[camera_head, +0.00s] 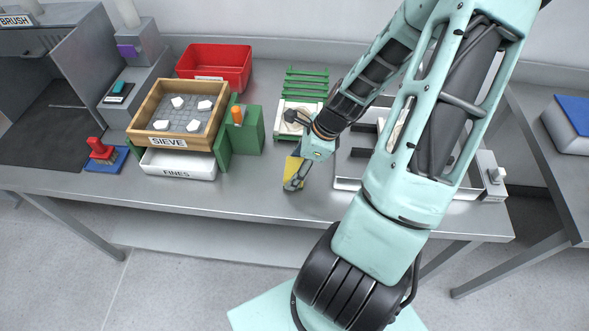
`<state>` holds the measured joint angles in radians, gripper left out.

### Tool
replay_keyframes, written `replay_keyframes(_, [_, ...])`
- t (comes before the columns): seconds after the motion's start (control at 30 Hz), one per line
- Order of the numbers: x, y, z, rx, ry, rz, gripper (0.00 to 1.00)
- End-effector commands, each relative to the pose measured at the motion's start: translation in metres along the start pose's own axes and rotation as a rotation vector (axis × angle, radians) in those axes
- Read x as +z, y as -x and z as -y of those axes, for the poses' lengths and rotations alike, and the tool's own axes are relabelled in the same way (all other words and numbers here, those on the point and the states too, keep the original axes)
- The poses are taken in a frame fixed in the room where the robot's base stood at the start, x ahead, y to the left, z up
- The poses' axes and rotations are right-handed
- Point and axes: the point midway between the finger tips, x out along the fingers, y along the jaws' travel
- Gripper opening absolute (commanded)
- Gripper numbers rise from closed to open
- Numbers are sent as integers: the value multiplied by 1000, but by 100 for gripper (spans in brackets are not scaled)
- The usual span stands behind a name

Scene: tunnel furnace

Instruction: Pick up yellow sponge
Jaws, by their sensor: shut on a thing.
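The yellow sponge (293,169) is at the front middle of the grey metal table, and only part of it shows behind my gripper's fingers. My gripper (296,181) points down at it and is shut on it. The teal arm reaches in from the right and hides some of the table behind it. I cannot tell whether the sponge touches the table or is a little above it.
A wooden sieve box (147,97) with white pieces stands over a white FINES tray (178,170) at left. A red bin (243,60) is behind. A green rack (304,84) stands behind my gripper. A metal tray (345,183) is at right. The table's front edge is close.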

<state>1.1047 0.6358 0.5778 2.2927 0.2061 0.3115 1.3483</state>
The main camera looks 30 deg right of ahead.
Motion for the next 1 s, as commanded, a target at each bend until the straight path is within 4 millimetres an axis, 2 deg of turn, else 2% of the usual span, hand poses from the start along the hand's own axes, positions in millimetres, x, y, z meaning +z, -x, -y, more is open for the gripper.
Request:
replay_keyframes(0.17, [3,8,1,-1,2,-1,48])
replay_keyframes(0.37, [12,32,1,-4,2,-3,48])
replay_keyframes(0.7, [5,96,-39,-5,-3,-6,48])
replay_keyframes(1.0, [-17,134,-87,-3,-4,-4,48])
